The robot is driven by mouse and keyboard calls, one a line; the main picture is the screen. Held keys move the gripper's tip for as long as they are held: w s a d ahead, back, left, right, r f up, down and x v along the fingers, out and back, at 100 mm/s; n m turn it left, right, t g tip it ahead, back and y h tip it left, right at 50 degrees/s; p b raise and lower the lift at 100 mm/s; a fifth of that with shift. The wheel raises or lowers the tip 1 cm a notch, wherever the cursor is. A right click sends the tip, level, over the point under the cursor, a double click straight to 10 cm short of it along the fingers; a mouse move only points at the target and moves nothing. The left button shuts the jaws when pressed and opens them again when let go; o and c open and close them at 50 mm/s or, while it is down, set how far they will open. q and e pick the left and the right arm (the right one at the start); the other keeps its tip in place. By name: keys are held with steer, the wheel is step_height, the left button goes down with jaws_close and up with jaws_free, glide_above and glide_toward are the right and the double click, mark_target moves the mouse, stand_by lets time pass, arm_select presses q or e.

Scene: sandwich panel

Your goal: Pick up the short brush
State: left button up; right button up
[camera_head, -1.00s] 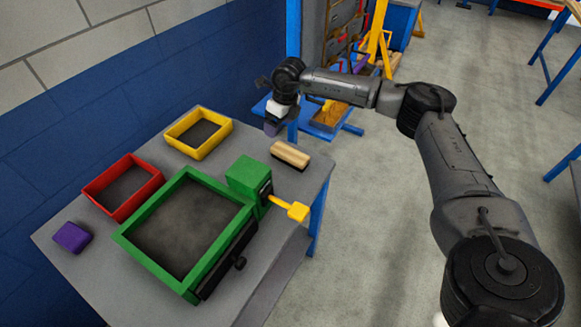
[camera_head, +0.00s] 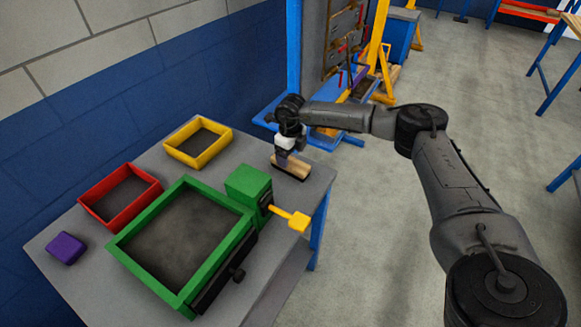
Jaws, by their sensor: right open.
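The short brush (camera_head: 293,168) is a light wooden block with a dark underside. It lies on the grey table near its far right edge, behind the green box. My right gripper (camera_head: 283,158) is open, pointing down at the brush's left half. It overlaps the brush in the picture, and I cannot tell whether its fingers touch it. The fingertips are small and partly hidden. My left gripper is not in view.
On the grey table (camera_head: 75,292) stand a green-framed tray (camera_head: 150,207) with a green box (camera_head: 247,183) and yellow lever (camera_head: 290,218), a red tray (camera_head: 97,190), a yellow tray (camera_head: 220,128) and a purple block (camera_head: 66,247). A blue wall borders the left.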

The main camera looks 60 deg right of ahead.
mark_target(290, 161)
step_height(290, 161, down, 5)
steer(key=shift+w+d+r+b, duration=0.1)
steer(key=shift+d+r+b, duration=0.05)
steer(key=shift+b, duration=0.8)
steer(key=shift+f, duration=0.25)
steer(key=shift+c, duration=0.4)
steer(key=shift+c, duration=0.7)
steer(key=c, duration=0.8)
steer(key=shift+r, duration=0.15)
steer(key=shift+c, duration=0.2)
